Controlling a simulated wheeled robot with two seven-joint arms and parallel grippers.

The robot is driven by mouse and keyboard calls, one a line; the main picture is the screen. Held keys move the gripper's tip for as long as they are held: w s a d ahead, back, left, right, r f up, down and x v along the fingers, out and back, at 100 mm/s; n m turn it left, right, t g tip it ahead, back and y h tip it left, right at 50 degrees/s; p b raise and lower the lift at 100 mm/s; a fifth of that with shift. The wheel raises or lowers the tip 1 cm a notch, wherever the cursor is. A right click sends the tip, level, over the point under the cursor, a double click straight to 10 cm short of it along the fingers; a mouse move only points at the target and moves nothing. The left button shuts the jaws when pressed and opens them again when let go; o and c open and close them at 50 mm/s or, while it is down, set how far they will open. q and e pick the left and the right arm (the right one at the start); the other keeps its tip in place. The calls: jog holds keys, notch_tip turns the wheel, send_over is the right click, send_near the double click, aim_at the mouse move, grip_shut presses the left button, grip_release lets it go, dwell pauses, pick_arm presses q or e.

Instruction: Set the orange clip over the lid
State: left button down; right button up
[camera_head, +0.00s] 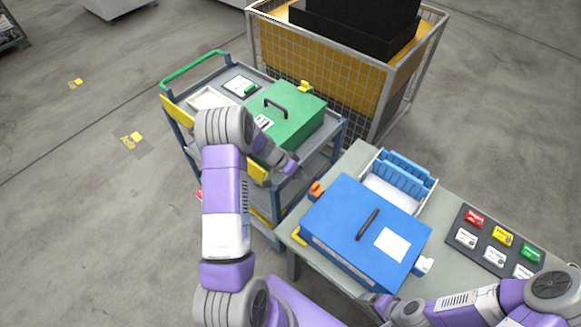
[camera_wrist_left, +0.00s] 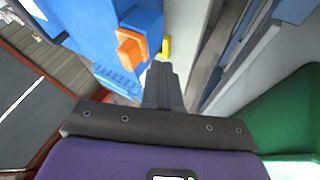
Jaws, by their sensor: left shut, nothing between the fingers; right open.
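The blue box (camera_head: 340,215) with its lid stands on the table, a black handle and a white label on top. The orange clip (camera_head: 316,189) is at the box's left edge; in the left wrist view the orange clip (camera_wrist_left: 130,47) stands out from the blue side (camera_wrist_left: 85,25). I cannot tell whether it overlaps the lid. My left gripper (camera_head: 300,176) is shut and empty, just left of and apart from the clip; its fingers (camera_wrist_left: 163,75) also show in the wrist view. My right gripper (camera_head: 372,300) is open near the box's front edge, partly hidden by its arm.
A yellow clip (camera_head: 299,236) and a white clip (camera_head: 425,265) are at the box's sides. Behind it is a white tray with blue parts (camera_head: 405,168). A dark board with coloured pieces (camera_head: 466,236) lies right. A trolley with a green box (camera_head: 290,103) stands left, close to my left arm.

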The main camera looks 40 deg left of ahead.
aim_at(314, 186)
pick_arm(q)
jog(key=shift+s+d, duration=0.2)
jog(key=shift+d, duration=0.95)
jog(key=shift+r, duration=0.1)
jog(key=d+b, duration=0.2)
jog(key=shift+s+d+b, duration=0.15)
jog(key=shift+d+b, duration=0.15)
jog(key=shift+d, duration=0.1)
